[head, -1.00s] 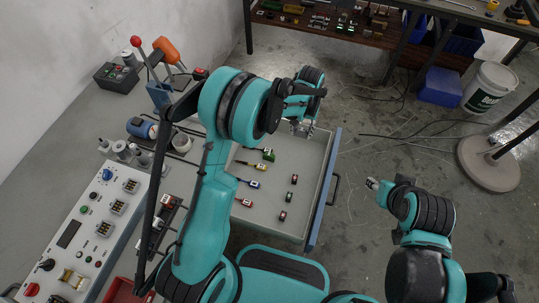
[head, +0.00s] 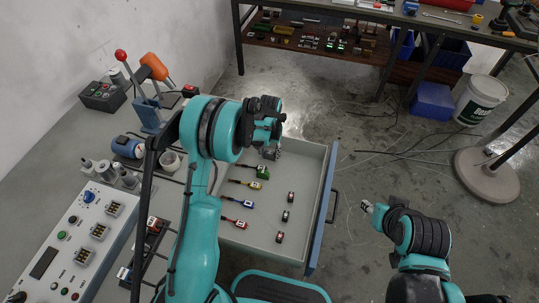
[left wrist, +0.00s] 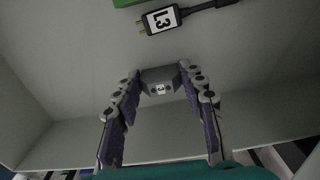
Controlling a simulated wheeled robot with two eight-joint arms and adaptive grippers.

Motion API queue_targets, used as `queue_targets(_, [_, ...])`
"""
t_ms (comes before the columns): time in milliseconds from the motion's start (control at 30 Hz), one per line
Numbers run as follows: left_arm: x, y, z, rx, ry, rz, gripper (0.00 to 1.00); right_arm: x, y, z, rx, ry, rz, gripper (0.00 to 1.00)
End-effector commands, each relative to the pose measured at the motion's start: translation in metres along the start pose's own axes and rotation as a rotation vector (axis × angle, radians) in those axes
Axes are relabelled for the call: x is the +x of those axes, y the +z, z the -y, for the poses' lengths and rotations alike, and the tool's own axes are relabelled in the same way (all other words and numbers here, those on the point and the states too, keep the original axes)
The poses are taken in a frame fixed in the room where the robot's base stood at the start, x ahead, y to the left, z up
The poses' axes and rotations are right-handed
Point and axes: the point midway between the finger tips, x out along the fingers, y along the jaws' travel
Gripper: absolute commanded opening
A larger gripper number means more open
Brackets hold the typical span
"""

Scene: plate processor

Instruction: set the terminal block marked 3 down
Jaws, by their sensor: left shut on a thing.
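The grey terminal block marked 3 (left wrist: 158,80) is between the fingertips of my left gripper (left wrist: 159,78) in the left wrist view, its label facing the camera. The gripper is shut on it, over the light floor of the open drawer (head: 322,185). In the head view my left gripper (head: 270,150) is at the drawer's far end, and my own arm partly hides it. I cannot tell whether the block touches the floor. My right gripper (head: 368,206) is outside the drawer, to its right, too small to tell open or shut.
A black plug marked L3 (left wrist: 165,19) lies near the held block. Green (head: 262,172), yellow (head: 255,185), blue (head: 248,204) and red (head: 240,223) connectors lie in the drawer. A control panel (head: 75,245) stands at the left.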

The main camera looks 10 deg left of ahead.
Motion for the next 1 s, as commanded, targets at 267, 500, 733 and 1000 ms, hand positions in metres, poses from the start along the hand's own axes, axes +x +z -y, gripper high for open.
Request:
queue_targets(267, [0.004,0.0,0.0,0.0,0.0,0.0,0.22,0.003,0.002,0.0,0.0,0.0,0.0,0.4])
queue_targets(500, [0.002,0.0,0.0,0.0,0.0,0.0,0.61,0.001,0.001,0.0,0.0,0.0,0.0,0.4])
queue_targets(733, [-0.004,0.0,0.0,0.0,0.0,0.0,0.61,-0.003,-0.002,0.0,0.0,0.0,0.0,0.4])
queue_targets(1000, [-0.058,0.0,0.0,0.0,0.0,0.0,0.61,-0.024,-0.017,0.0,0.0,0.0,0.0,0.4])
